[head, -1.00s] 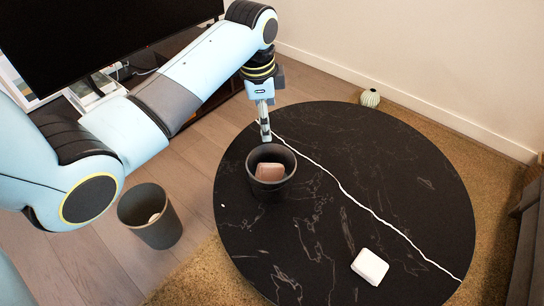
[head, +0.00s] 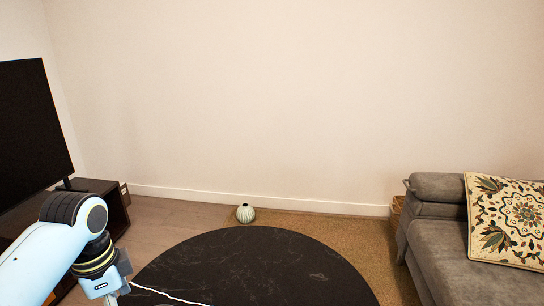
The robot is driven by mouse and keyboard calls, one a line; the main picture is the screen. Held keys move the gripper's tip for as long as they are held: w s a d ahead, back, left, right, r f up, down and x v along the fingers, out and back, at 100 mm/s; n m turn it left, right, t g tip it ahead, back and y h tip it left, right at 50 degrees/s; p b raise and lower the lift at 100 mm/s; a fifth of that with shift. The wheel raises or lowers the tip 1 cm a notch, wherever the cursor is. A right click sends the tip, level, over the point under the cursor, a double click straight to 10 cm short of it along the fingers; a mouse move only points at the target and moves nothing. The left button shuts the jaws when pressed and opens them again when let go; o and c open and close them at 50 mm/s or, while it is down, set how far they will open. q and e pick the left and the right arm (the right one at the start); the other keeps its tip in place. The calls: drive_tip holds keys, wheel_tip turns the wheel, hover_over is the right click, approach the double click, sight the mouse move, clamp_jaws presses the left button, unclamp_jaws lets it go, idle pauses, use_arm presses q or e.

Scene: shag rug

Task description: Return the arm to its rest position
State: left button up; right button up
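My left arm comes in from the left in the head view. Its wrist is at the lower left, beside the left edge of the round black table (head: 250,262). The fingers of my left gripper are cut off by the bottom of the picture, so I cannot see them. My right arm and gripper do not show. Only the far part of the table top, with a white vein, is visible, and it is bare.
A grey sofa (head: 455,255) with a patterned cushion (head: 507,222) stands at the right. A striped vase (head: 245,213) is on the floor behind the table. A dark television (head: 32,130) and low cabinet (head: 105,202) stand at the left. The back wall is plain.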

use_arm(q)
drive_tip(key=s+f+n, duration=0.5)
drive_tip(key=s+f, duration=1.2)
drive_tip(key=s, duration=0.3)
drive_tip(key=s+f+n, duration=0.5)
drive_tip(key=s+f, duration=1.2)
drive_tip(key=s, duration=0.3)
drive_tip(key=shift+s+a+y, duration=0.35)
drive_tip(key=shift+s+y, duration=0.05)
